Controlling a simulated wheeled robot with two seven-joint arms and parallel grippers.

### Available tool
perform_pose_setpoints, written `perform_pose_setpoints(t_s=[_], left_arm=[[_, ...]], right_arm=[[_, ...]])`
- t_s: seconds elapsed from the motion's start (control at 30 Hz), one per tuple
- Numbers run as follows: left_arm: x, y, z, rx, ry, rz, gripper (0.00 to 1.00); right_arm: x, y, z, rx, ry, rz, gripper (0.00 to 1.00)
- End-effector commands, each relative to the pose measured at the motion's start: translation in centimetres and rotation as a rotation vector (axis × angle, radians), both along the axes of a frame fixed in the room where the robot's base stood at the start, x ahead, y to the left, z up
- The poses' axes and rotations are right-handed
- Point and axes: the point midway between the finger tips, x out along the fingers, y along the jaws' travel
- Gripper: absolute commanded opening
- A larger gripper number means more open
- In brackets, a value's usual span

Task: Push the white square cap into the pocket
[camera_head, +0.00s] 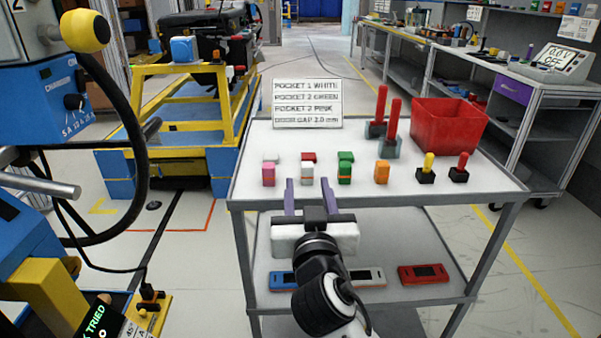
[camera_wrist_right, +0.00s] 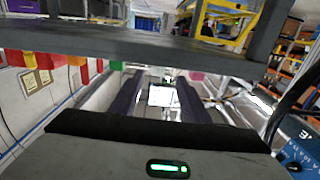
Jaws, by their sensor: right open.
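Several small coloured blocks stand in a row on the white table top (camera_head: 250,186). A white block (camera_head: 307,176) stands in front of a red one, and a small white piece (camera_head: 271,157) shows behind a pink block (camera_head: 268,178). I cannot tell which is the white square cap. My right gripper (camera_head: 308,183) is open, its two fingers spread and pointing at the table's front edge, close below the white block. In the right wrist view, the gripper (camera_wrist_right: 157,80) has nothing clearly held between its fingers. I cannot make out the pocket. My left gripper is not in view.
The table edge (camera_wrist_right: 160,37) crosses the wrist view close to the fingers. A sign (camera_head: 308,103) lists white, green and pink pockets. Red levers (camera_head: 393,120) and a red bin (camera_head: 447,125) stand at the back right. Coloured devices (camera_head: 423,275) lie on the lower shelf.

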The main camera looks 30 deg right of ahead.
Motion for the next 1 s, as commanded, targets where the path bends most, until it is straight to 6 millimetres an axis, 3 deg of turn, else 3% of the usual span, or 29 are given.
perform_pose_setpoints(t_s=[0.6,0.9,1.0], left_arm=[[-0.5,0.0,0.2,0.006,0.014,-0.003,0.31],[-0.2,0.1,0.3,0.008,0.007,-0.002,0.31],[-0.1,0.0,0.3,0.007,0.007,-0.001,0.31]], right_arm=[[6.3,-4.1,0.5,-0.004,0.003,0.002,0.42],[6.8,-4.4,0.4,-0.002,0.004,0.003,0.42],[6.8,-4.4,0.4,-0.002,0.004,0.003,0.29]])
